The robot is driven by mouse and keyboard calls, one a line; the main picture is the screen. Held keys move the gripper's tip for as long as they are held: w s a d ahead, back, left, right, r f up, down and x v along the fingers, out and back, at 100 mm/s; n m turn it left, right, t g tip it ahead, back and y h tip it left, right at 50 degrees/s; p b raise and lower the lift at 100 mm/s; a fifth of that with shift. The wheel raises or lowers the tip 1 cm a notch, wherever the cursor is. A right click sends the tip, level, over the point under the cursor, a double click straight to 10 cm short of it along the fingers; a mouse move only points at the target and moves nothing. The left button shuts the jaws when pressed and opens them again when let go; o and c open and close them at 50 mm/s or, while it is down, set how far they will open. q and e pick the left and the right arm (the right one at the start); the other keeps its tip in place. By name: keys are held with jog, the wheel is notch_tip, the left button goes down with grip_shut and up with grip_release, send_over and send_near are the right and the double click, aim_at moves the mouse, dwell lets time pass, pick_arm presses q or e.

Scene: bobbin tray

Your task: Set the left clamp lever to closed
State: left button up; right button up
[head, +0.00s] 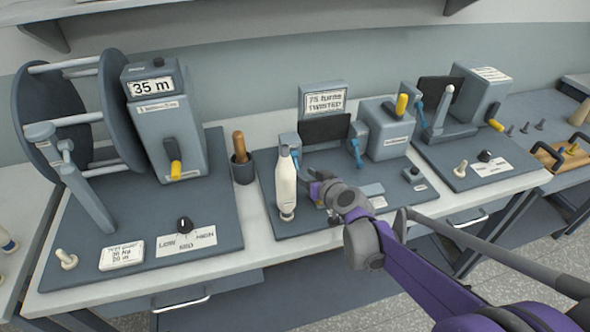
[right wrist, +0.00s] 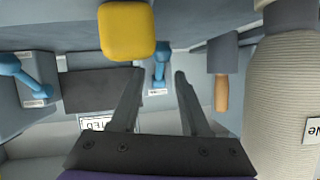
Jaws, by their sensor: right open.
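The left clamp lever (head: 295,159) is a small blue lever on a grey block, just behind the top of the white bobbin on the middle station. In the right wrist view, which is upside down, the lever (right wrist: 160,66) appears between the fingertips and beyond them; I cannot tell whether they touch. My right gripper (head: 312,178) is open, beside the bobbin and in front of the lever. Its fingers are partly hidden by the wrist in the head view. The other blue lever (head: 357,152) is right of the dark panel. My left gripper is not in view.
The tall white bobbin (head: 286,185) stands close left of my right gripper. A yellow block (right wrist: 127,31) shows close to the fingers. A cup (head: 243,171) with a wooden-handled tool stands left of the station. A yellow-handled box (head: 384,130) is at right.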

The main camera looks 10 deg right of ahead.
aim_at(298, 169)
jog(key=x, duration=0.6)
grip_shut()
dwell(1.3)
